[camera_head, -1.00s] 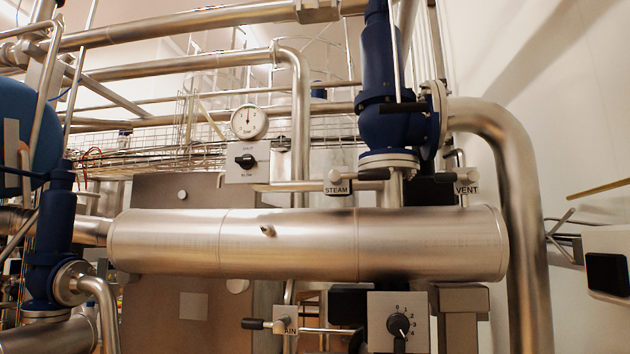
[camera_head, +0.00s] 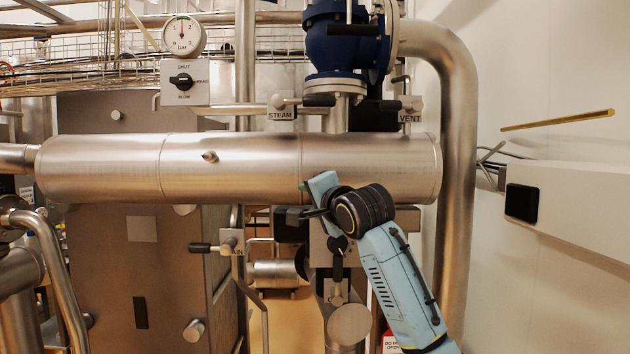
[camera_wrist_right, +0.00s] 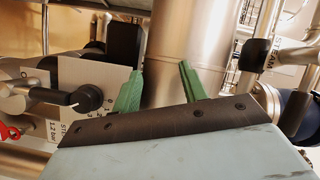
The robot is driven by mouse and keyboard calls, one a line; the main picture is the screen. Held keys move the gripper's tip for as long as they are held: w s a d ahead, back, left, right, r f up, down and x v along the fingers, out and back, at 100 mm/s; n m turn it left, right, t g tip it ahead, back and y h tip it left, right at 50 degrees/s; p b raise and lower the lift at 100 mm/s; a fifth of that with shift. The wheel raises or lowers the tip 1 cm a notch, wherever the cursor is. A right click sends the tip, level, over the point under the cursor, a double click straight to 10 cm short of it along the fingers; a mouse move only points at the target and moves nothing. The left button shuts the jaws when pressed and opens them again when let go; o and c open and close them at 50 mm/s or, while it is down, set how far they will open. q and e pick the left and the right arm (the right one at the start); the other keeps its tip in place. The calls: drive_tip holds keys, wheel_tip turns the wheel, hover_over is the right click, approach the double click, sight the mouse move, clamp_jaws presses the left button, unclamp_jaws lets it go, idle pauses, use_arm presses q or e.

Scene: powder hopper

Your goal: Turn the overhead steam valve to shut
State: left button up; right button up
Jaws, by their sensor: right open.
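The STEAM valve shows in the head view as a small pipe valve with a black lever (camera_head: 318,100), lying level above the big steel cylinder. Its STEAM label (camera_head: 281,115) hangs at the lever's left. In the right wrist view a STEAM label (camera_wrist_right: 247,54) shows at the right, beside a black grip. My right gripper (camera_head: 306,200) is in front of the cylinder's lower edge, below the valve and apart from it. In the wrist view its two green fingers (camera_wrist_right: 160,86) are spread, with nothing held between them. My left gripper is out of view.
The steel cylinder (camera_head: 230,167) spans the middle. The VENT valve label (camera_head: 410,118) is right of the STEAM valve. A SHUT/BLOW switch plate (camera_head: 184,82) sits under a gauge (camera_head: 183,36). A numbered knob (camera_wrist_right: 85,98) is left of my fingers. A thick bent pipe (camera_head: 460,170) stands right.

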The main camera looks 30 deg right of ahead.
sight(322, 101)
drive_tip(key=s+r+m+t, duration=0.2)
drive_tip(key=s+r, duration=0.3)
drive_tip(key=r, duration=0.4)
drive_tip(key=s+r+m+t, duration=0.1)
drive_tip(key=s+r+m, duration=0.1)
drive_tip(key=s+r, duration=0.5)
drive_tip(key=shift+h, duration=0.4)
drive_tip(key=p+x, duration=0.2)
drive_tip(key=x, duration=0.3)
drive_tip(key=r+p+x, duration=0.1)
drive_tip(key=p+x, duration=0.1)
drive_tip(key=x, duration=0.2)
drive_tip(key=r+p+x, duration=0.1)
drive_tip(key=p+x, duration=0.1)
drive_tip(key=x, duration=0.3)
drive_tip(key=shift+w+d, duration=0.15)
drive_tip(key=shift+d, duration=0.15)
drive_tip(key=shift+w+d+p, duration=0.1)
drive_tip(key=shift+w+p, duration=0.25)
drive_tip(key=shift+w, duration=0.25)
clamp_jaws()
